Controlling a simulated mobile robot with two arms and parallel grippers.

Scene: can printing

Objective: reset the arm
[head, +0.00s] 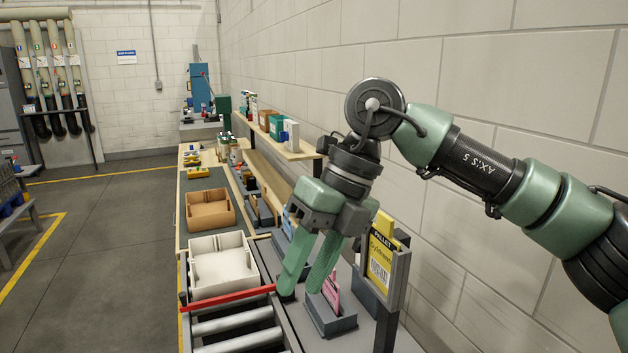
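My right arm comes in from the right along the wall, and its gripper (301,287) points down over the near end of the bench. Its two green fingers are apart, with a gap between them and nothing seen in it. A pink card (332,289) stands in a grey holder (330,320) just right of the fingers; whether they touch it I cannot tell. My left arm and gripper are not in view.
A yellow pallet sign (381,262) stands close right of the gripper. A roller conveyor (236,322), white bin (222,268) and brown bin (209,210) lie to the left. A shelf (284,146) runs along the wall.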

